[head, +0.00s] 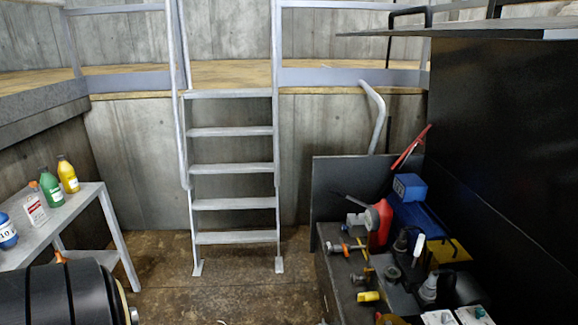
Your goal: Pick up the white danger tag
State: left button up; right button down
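A yellow bottle (67,174) stands at the table's back. A large black cylinder (55,298) fills the lower left. A metal ladder (233,167) rises to a platform. A cluttered dark workbench (335,272) stands right. Brown floor (215,285) is open between.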

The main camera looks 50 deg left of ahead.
aim_at(34, 211)
jog(key=u, duration=0.8)
jog(key=k, duration=1.15)
jog(key=u, duration=2.1)
jog(key=i, duration=0.7)
jog(key=u, duration=0.45)
jog(key=k, duration=0.6)
jog(key=z, duration=0.55)
jog(key=i, duration=1)
jog(key=z, duration=0.9)
jog(key=i, duration=1.75)
jog(key=u, duration=1.4)
jog(key=i, duration=0.7)
jog(key=u, duration=0.8)
